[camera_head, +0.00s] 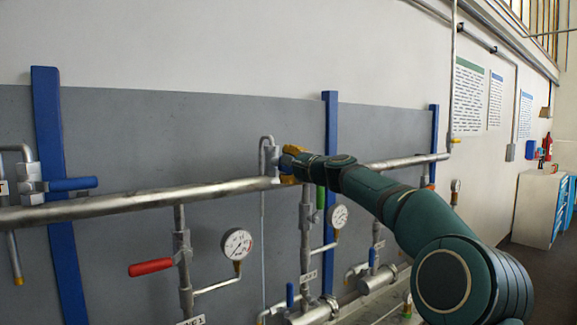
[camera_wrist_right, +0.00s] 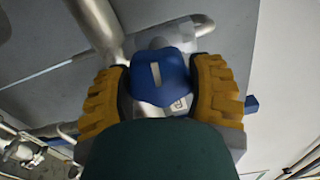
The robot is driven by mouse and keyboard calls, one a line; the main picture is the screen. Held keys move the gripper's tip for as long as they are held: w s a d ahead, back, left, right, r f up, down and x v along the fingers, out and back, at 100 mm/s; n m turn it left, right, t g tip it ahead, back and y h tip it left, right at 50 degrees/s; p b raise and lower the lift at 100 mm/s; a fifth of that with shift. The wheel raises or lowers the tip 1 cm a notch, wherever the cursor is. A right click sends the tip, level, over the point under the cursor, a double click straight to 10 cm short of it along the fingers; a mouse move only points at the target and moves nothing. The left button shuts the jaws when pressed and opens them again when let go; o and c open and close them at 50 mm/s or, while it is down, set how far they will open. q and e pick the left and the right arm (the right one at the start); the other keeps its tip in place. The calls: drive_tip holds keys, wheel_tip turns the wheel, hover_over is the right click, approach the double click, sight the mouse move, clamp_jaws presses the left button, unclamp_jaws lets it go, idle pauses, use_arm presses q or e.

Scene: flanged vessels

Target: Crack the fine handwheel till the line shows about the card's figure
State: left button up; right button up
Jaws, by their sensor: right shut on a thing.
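A blue lobed handwheel (camera_wrist_right: 160,78) with a pale slot mark on its face sits between the yellow fingers of my right gripper (camera_wrist_right: 162,92) in the right wrist view. The fingers press on it from both sides. I cannot make out the card. My left gripper is not in view.
A long steel pipe (camera_head: 140,203) crosses in front of a grey panel with blue uprights (camera_head: 58,190). A red lever (camera_head: 150,267), a blue lever (camera_head: 72,184) and a green lever (camera_head: 320,197) stick out from valves. A cabinet (camera_head: 538,208) stands far right.

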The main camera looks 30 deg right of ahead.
drive_tip(key=o, duration=1.2)
drive_tip(key=shift+s, duration=0.1)
drive_tip(key=s+d, duration=0.1)
drive_tip(key=s, duration=1)
drive_tip(key=shift+s, duration=0.4)
